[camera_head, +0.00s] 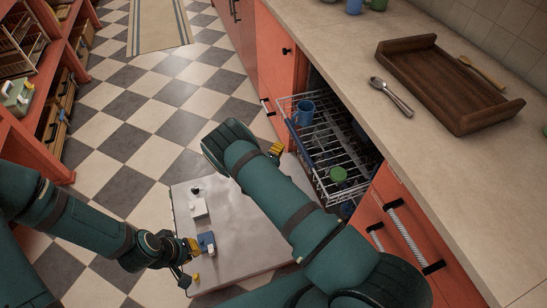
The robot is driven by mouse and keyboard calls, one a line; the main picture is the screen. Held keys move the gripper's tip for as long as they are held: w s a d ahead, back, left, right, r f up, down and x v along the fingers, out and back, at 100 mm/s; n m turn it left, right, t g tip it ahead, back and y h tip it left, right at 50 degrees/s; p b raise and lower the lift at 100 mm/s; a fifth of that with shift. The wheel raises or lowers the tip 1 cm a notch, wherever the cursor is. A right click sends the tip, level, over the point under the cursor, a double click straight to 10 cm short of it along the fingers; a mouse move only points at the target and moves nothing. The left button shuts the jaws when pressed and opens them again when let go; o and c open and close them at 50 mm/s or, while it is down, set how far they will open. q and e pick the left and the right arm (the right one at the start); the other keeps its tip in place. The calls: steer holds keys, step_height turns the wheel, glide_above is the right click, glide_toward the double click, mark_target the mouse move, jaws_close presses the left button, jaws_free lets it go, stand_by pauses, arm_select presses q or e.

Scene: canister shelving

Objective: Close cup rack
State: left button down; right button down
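The cup rack (325,170) is a wire basket pulled partly out of the dishwasher cavity under the counter. A blue cup (303,112) stands at its far end and a green cup (338,175) nearer. My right gripper (276,149) shows only yellow fingertips beside the rack's far left side; my arm hides the rest. Contact with the rack cannot be told. My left gripper (194,261) is lower left, away from the rack, over the open door's edge; its yellow tips are apart with no held object visible.
The grey dishwasher door (250,255) lies open below the rack. Red shelves (85,50) stand at left. Checkered floor between is clear.

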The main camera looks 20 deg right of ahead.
mark_target(296, 136)
arm_select(q)
steer(key=shift+w+f+b, duration=0.1)
steer(key=shift+f+b, duration=0.3)
steer(key=shift+f, duration=0.15)
arm_select(e)
steer(key=shift+w+d+f, duration=0.2)
steer(key=shift+w+d, duration=0.1)
steer(key=shift+d, duration=0.75)
steer(key=shift+w+d+f, duration=0.2)
steer(key=shift+w+d, duration=0.15)
steer(key=shift+d, duration=0.65)
steer(key=shift+w+d+f, duration=0.2)
steer(key=shift+w+d, duration=0.1)
steer(key=shift+d, duration=0.75)
arm_select(q)
steer(key=shift+d, duration=0.1)
arm_select(e)
steer(key=shift+d, duration=0.15)
